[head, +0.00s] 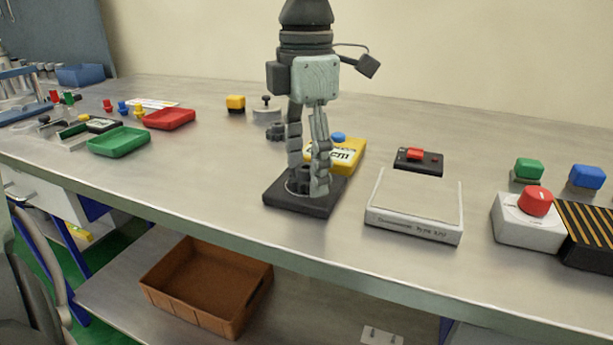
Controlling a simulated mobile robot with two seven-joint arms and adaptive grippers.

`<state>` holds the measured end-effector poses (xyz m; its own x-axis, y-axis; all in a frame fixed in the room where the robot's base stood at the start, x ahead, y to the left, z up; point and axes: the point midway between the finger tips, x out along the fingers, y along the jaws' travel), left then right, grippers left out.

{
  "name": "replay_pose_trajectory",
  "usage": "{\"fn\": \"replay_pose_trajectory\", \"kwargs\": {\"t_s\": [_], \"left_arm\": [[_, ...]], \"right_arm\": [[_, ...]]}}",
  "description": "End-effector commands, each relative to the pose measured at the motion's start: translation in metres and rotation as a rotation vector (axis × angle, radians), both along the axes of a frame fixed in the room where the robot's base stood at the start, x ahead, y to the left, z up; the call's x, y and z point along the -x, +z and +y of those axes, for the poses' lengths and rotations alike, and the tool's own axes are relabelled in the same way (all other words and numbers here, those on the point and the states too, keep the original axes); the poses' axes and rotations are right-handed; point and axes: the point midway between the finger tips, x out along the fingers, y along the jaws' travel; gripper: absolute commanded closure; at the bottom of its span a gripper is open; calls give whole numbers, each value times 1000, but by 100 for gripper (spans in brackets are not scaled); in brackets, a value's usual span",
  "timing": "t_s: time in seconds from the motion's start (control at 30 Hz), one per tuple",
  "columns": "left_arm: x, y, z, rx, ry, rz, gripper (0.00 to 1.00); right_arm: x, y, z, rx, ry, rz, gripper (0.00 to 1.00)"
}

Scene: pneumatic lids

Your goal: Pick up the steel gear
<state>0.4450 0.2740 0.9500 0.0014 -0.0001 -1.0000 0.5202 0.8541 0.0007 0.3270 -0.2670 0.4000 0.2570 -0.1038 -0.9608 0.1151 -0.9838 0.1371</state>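My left gripper (309,188) points straight down at the middle of the bench, its fingertips low over a black square base (285,204). The two fingers stand apart with a narrow gap. A small dark grey part shows between and behind the tips; I cannot tell whether it is the steel gear or whether the fingers touch it. A small dark toothed piece (275,132) sits behind the left finger, partly hidden, beside a grey knobbed cylinder (266,114). My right gripper is not in view.
A yellow box (347,156) stands close behind the gripper. A white framed plate (412,226) and a black box with a red switch (418,160) are to the right, then a red-button box (528,219). Green (119,141) and red (169,119) trays lie left. A brown bin (205,290) sits below.

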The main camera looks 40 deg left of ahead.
Motion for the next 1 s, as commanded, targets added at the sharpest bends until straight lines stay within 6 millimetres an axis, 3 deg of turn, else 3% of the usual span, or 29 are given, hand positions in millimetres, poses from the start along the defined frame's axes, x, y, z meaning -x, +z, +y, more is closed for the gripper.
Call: {"fn": "replay_pose_trajectory", "kwargs": {"t_s": [0.07, 0.47, 0.77, 1.0], "left_arm": [[0, 0, 0, 0, 0, 0, 48], [0, 1, 0, 0, 0, -1, 98], [-1, 5, 0, -1, 0, -3, 99], [-1, 33, 0, -2, 0, -5, 99]], "right_arm": [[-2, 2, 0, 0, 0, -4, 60], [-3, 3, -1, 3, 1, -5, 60], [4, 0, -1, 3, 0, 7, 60], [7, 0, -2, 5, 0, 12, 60]]}}
